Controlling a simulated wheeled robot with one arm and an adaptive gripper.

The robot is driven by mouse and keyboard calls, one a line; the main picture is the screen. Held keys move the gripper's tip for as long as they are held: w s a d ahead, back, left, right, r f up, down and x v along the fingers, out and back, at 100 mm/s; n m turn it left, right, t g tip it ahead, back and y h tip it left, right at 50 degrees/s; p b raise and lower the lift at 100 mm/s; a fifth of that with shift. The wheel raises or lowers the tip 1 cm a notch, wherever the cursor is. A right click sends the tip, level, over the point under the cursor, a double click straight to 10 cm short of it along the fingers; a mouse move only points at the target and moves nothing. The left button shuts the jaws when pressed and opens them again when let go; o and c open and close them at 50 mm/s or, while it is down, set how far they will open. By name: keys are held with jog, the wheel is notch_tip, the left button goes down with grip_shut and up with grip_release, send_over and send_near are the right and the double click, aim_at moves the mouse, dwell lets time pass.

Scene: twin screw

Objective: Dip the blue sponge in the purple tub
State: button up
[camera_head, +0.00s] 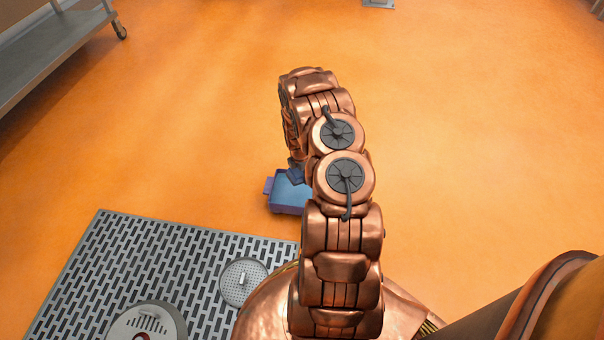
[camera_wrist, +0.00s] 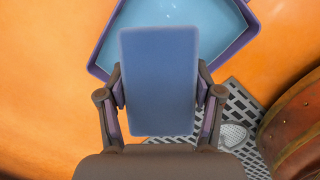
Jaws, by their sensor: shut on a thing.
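My gripper (camera_wrist: 160,92) is shut on the blue sponge (camera_wrist: 160,70), a flat rectangular block with one finger at each side. In the wrist view the sponge covers part of the purple tub (camera_wrist: 246,45), which holds light blue liquid. The sponge's far part overlaps the liquid, and its near end extends past the tub's near rim in this view. I cannot tell its height above the liquid. In the head view the purple tub (camera_head: 289,208) is on the orange floor, partly hidden by my arm. My gripper is mostly hidden there.
A grey slotted floor grate (camera_head: 110,265) lies at the lower left, with a round perforated drain cover (camera_head: 243,281) and another round cover (camera_head: 143,323). A grey wheeled cart (camera_head: 45,50) stands at the upper left. The orange floor is clear at the right.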

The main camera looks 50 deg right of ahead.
jog(key=shift+f+b, duration=3.4)
jog(key=shift+f, duration=1.55)
notch_tip(320, 180, up, 7)
jog(key=p, duration=0.8)
jog(key=shift+r, duration=0.2)
notch_tip(320, 180, up, 4)
jog(key=p, duration=0.5)
jog(key=shift+w, duration=0.1)
